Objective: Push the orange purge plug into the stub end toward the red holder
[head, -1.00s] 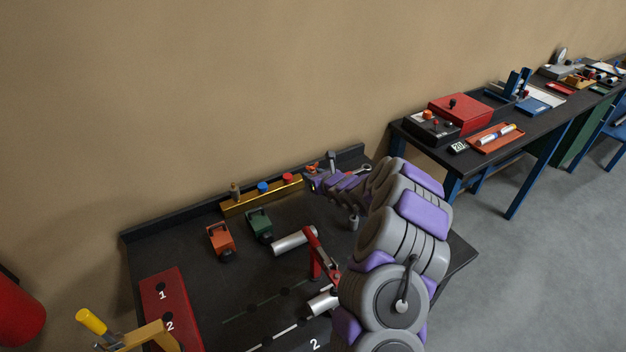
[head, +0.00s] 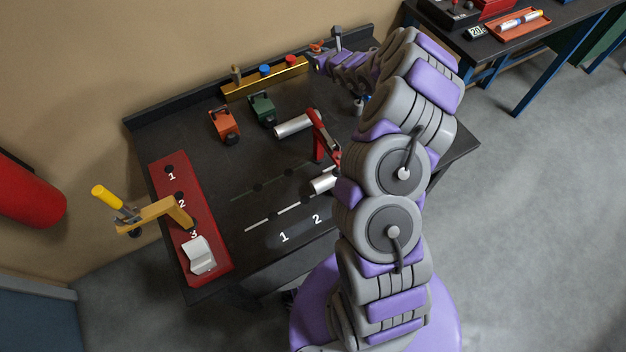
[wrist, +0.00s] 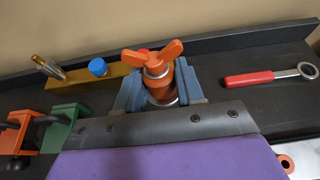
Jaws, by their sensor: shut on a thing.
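The orange purge plug (wrist: 155,65), with a two-winged top, stands between the blue-grey jaws of my gripper (wrist: 160,88) in the wrist view. The jaws are shut on it. In the head view my gripper (head: 318,58) is at the right end of the brass rack, with a bit of the orange plug (head: 317,46) showing. Whether the plug is clear of the rack cannot be told. A red holder (head: 319,136) stands mid-bench with silver tube pieces on both sides, one behind (head: 293,125) and one in front (head: 323,183). My arm partly hides the holder's right side.
The brass rack (head: 240,90) carries a blue cap (head: 264,70) and a red cap (head: 290,62). Orange (head: 223,125) and green (head: 262,108) blocks stand before it. A red-handled wrench (wrist: 250,79) lies right of my gripper. The numbered red board (head: 168,198) is at left.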

